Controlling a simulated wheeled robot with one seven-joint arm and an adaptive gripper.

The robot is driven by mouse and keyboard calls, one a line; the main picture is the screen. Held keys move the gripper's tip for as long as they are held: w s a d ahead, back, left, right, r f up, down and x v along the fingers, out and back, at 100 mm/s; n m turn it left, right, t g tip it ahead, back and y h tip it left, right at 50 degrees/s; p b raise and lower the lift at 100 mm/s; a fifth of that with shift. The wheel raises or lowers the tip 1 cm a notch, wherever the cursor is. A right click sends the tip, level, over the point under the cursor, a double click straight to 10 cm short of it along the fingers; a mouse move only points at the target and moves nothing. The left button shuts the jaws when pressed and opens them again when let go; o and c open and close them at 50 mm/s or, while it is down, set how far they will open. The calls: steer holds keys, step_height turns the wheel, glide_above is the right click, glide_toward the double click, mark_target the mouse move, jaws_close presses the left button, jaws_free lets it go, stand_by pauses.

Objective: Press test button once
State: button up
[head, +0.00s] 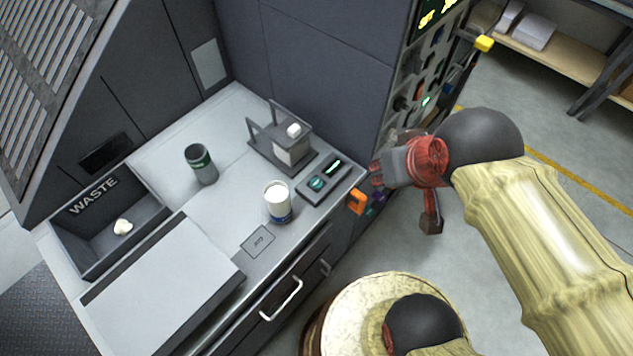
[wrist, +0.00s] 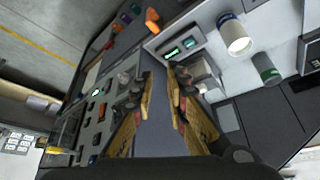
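A small dark console (head: 336,169) sits at the right front corner of the grey worktop. It has a lit green display (head: 333,167) and a round teal button (head: 316,183); no label on it is readable. In the wrist view the button (wrist: 189,43) and display (wrist: 172,54) show beyond the fingertips. My gripper (head: 404,190) is in the air to the right of the worktop corner, beside the tall control panel, apart from the console. In the wrist view my gripper (wrist: 154,80) has its two fingers apart with nothing between them.
A white-filled cup (head: 278,203), a dark green-banded cup (head: 201,165) and a small stand (head: 283,145) are on the worktop. The tall panel (head: 412,88) carries several knobs and lights. Orange and purple parts (head: 357,201) jut from the worktop's right side. A waste bin (head: 85,240) is at left.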

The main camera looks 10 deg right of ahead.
jaws_close()
stand_by(0.9)
